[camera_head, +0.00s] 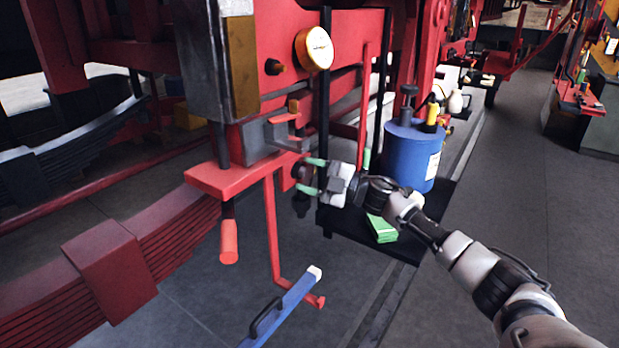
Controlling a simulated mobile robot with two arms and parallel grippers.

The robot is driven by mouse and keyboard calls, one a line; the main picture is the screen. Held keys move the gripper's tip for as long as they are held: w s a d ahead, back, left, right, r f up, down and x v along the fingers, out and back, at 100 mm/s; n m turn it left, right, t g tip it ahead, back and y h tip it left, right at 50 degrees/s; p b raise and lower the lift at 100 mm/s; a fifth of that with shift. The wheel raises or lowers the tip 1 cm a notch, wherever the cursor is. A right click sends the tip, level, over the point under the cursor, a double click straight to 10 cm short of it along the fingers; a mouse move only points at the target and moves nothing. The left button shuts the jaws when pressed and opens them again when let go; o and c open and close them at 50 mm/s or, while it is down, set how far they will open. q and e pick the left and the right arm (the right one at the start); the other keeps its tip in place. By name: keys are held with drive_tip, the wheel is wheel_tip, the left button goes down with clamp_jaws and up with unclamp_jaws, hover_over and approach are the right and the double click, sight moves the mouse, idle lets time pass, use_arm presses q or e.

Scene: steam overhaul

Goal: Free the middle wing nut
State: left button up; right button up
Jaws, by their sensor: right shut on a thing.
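My right gripper (311,176) reaches in from the right, with green fingertips one above the other. It is shut on a small dark part (298,171), which looks like a wing nut at the right end of the red bracket (225,180). The fingers partly hide it, so its wings and thread do not show clearly. Another dark fitting (301,204) hangs just below the lower fingertip. I cannot make out other wing nuts or tell which one is the middle one. My left gripper is not in view.
A red bent rod (272,225) hangs below the bracket. The floor at right is clear.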

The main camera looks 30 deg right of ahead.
drive_tip(key=n+g, duration=0.1)
drive_tip(key=n, duration=0.1)
drive_tip(key=n+g, duration=0.1)
drive_tip(key=n, duration=0.2)
drive_tip(key=shift+h, duration=0.3)
drive_tip(key=n+g+h+p, duration=0.1)
drive_tip(key=n, duration=0.3)
drive_tip(key=shift+h, duration=0.3)
drive_tip(key=o, duration=0.9)
drive_tip(key=shift+b+v, duration=2.15)
drive_tip(key=shift+v, duration=3.25)
